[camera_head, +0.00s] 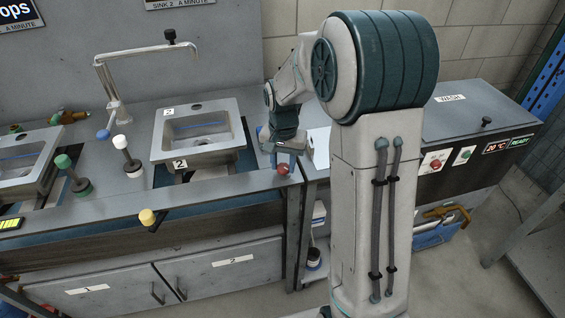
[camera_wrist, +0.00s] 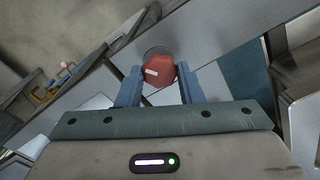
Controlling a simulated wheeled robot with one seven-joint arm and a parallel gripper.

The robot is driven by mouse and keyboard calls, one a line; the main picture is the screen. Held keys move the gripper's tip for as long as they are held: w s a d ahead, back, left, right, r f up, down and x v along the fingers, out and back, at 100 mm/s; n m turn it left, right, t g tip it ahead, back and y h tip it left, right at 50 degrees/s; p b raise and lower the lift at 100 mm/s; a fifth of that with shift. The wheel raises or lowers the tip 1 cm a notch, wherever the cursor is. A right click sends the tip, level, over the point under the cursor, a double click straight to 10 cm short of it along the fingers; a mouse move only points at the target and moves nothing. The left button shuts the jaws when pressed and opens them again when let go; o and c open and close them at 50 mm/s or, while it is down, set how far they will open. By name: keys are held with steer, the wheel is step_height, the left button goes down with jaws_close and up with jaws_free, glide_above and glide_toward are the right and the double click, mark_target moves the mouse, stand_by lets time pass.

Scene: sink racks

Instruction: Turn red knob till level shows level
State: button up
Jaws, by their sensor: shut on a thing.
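The red knob (camera_head: 283,169) sits at the front edge of the counter, to the right of sink 2 in the head view. In the wrist view the red knob (camera_wrist: 159,71) has a pale mark on its face and lies between the two fingers. My gripper (camera_wrist: 158,84) is shut on it, one blue finger on each side. In the head view my gripper (camera_head: 284,158) reaches down over the knob and partly hides it. I cannot make out a level readout near the knob.
Sink 2 (camera_head: 198,137) sits left of the knob, with a tall faucet (camera_head: 118,105) behind it. A yellow knob (camera_head: 147,217) sticks out at the counter front. A wash unit (camera_head: 450,135) with a red button (camera_head: 436,164) and a green one stands at the right.

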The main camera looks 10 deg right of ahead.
mark_target(283, 167)
steer(key=n, duration=0.5)
steer(key=shift+n, duration=0.3)
steer(key=n, duration=0.4)
steer(key=shift+f+n, duration=0.1)
steer(key=shift+n, duration=0.3)
steer(key=shift+s+n, duration=0.1)
steer(key=shift+n, duration=0.2)
steer(key=o, duration=1)
steer(key=shift+c, duration=0.2)
step_height(283, 167, up, 14)
steer(key=shift+f, duration=0.1)
